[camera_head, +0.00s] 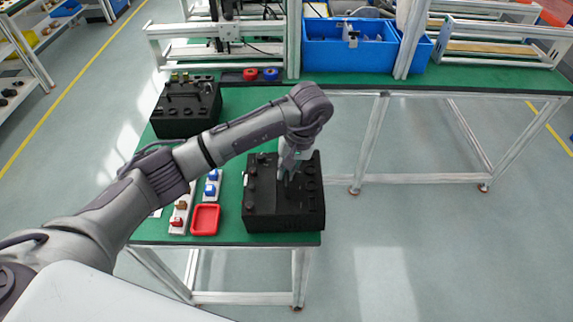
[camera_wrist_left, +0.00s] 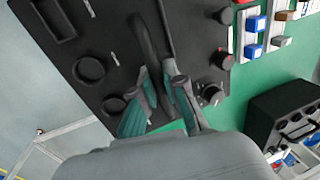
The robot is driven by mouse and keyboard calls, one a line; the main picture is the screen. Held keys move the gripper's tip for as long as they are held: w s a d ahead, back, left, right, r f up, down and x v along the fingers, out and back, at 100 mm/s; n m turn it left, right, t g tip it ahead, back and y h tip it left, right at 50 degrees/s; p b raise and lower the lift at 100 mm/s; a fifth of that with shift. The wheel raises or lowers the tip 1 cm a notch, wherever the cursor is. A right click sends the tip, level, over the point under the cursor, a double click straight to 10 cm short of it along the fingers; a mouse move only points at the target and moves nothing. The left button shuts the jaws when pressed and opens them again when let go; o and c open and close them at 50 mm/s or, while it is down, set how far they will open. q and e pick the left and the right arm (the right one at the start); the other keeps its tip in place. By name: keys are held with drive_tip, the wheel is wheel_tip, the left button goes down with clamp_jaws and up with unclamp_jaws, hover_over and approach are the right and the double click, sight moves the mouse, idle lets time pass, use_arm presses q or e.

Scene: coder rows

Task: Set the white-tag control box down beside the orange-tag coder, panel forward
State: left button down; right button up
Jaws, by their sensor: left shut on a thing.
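A black control box (camera_head: 285,215) with knobs and a flat panel is at the front right corner of the green table. A small pale mark, perhaps its white tag, shows at its left side. My left gripper (camera_head: 287,174) is above it, shut on its black handle, which also shows between the fingers in the left wrist view (camera_wrist_left: 145,45). I cannot tell whether the box touches the table. Another black box (camera_head: 186,122) stands at the table's left; it also shows in the left wrist view (camera_wrist_left: 270,112). No orange tag can be made out. My right gripper is not in view.
A red tray (camera_head: 205,233) lies close left of the held box, with small blue blocks (camera_head: 211,182) and a strip with reddish blocks (camera_head: 180,215) nearby. Blue bins (camera_head: 350,59) stand at the back. Green table top (camera_head: 232,150) is bare between the two black boxes.

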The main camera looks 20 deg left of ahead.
use_arm(q)
drive_tip(key=c, duration=1.5)
unclamp_jaws()
drive_tip(key=shift+s+a+f, duration=0.2)
drive_tip(key=shift+a+f, duration=0.05)
drive_tip(key=shift+f, duration=0.1)
drive_tip(key=shift+o, duration=1.4)
drive_tip(key=shift+a, duration=0.15)
drive_tip(key=shift+r, duration=0.1)
drive_tip(key=shift+w+r, duration=0.1)
drive_tip(key=shift+r, duration=0.05)
